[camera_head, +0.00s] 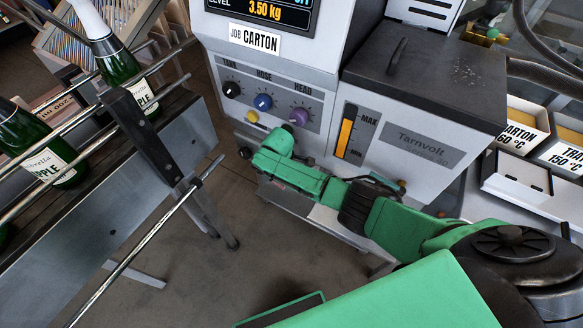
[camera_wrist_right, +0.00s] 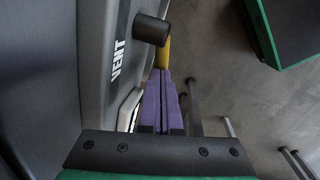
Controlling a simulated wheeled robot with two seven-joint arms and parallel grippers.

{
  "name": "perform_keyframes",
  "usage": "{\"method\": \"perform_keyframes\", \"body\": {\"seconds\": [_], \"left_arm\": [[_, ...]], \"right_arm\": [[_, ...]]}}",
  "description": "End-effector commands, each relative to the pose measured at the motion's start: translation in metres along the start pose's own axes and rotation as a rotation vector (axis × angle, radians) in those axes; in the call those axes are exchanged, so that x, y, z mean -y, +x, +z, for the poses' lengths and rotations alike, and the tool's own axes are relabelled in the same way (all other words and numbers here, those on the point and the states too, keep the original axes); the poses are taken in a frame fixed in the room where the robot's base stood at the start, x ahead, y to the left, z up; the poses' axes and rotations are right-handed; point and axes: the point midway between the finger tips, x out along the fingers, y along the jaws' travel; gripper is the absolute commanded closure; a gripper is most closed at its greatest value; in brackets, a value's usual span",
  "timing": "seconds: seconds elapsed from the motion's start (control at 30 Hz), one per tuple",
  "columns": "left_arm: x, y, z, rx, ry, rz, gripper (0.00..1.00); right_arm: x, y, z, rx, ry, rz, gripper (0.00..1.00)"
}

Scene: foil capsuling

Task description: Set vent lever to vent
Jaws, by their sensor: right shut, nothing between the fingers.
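A black cylindrical knob (camera_wrist_right: 151,30) stands out from the grey machine face in the right wrist view, beside a white VENT label (camera_wrist_right: 118,48). A yellow piece (camera_wrist_right: 162,52) shows behind and below the knob. My right gripper (camera_wrist_right: 160,74) has its purple fingers together and empty. Its tips are just below the knob and seem close to the yellow piece; I cannot tell whether they touch. In the head view a small black knob (camera_head: 245,152) sits low on the machine's front, left of my green right arm, which hides the right fingers. My left gripper is not in view.
A bottle conveyor with metal rails (camera_head: 150,235) stands at left. Open floor lies between it and the machine.

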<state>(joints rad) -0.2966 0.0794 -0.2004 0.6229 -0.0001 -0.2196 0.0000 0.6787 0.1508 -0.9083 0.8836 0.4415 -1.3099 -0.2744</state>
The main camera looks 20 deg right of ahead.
Motion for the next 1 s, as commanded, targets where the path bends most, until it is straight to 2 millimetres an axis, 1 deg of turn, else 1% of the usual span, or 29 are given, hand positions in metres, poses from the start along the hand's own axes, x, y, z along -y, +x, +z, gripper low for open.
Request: {"method": "perform_keyframes", "body": {"seconds": [0.03, 0.2, 0.4, 0.7, 1.0], "left_arm": [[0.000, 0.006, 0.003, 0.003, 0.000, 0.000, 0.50], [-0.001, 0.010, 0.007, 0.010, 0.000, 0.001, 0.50], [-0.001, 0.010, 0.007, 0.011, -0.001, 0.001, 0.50], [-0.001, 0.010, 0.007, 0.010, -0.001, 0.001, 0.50], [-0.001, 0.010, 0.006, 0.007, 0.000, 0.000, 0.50]], "right_arm": [[0.002, 0.007, 0.002, 0.002, 0.001, -0.002, 1.00], [0.003, 0.013, 0.002, -0.001, 0.001, -0.002, 1.00], [0.004, 0.020, 0.004, 0.000, 0.002, -0.002, 1.00], [0.006, 0.026, 0.007, -0.002, 0.001, -0.001, 1.00], [0.006, 0.028, 0.008, -0.002, 0.002, -0.001, 1.00]]}}
